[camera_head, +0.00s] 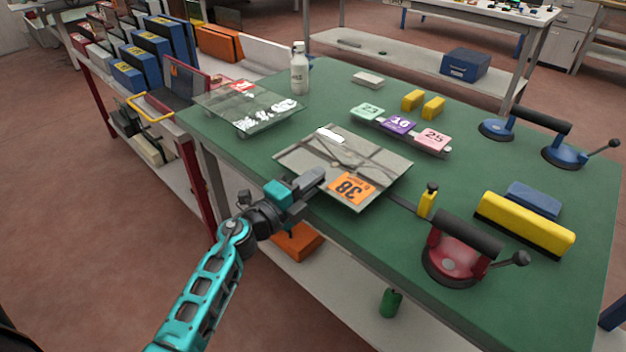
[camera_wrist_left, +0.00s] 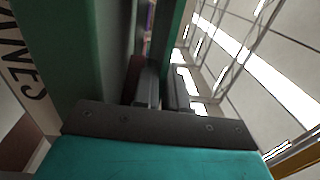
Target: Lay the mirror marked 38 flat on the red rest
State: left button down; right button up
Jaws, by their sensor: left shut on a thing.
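The mirror marked 38 (camera_head: 300,157) is a grey reflective pane with an orange 38 label. It lies roughly level at the near-left edge of the green table, the label side toward me. My left gripper (camera_head: 317,176) is shut on its near edge, and its fingers also show in the wrist view (camera_wrist_left: 163,92). I cannot tell whether the pane touches the table or is slightly above it. No red rest can be clearly made out; what lies under the mirror is hidden. My right gripper is not in view.
A clear glass pane (camera_head: 222,106) with a red tag lies at the table's left corner by a white bottle (camera_head: 299,70).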

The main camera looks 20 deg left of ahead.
pick_arm(q)
jog(key=c, duration=1.2)
grip_release()
jog(key=shift+o, duration=0.5)
jog(key=shift+f, duration=0.2)
jog(key=shift+s, duration=0.25)
jog(key=v, duration=1.2)
jog(key=shift+s+a, duration=0.15)
jog(key=shift+s, duration=0.05)
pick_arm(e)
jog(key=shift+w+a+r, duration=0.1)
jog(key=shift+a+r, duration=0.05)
pick_arm(q)
jog(key=shift+r, duration=0.2)
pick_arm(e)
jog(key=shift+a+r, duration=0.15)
pick_arm(q)
jog(key=s+d+f+n+g+y+p, duration=0.4)
jog(key=s+d+f+n, duration=0.5)
jog(key=n, duration=1)
jog(key=s+f+g+p, duration=0.1)
jog(key=s+g, duration=0.1)
jog(key=shift+f+g, duration=0.3)
jog(key=shift+g, duration=0.1)
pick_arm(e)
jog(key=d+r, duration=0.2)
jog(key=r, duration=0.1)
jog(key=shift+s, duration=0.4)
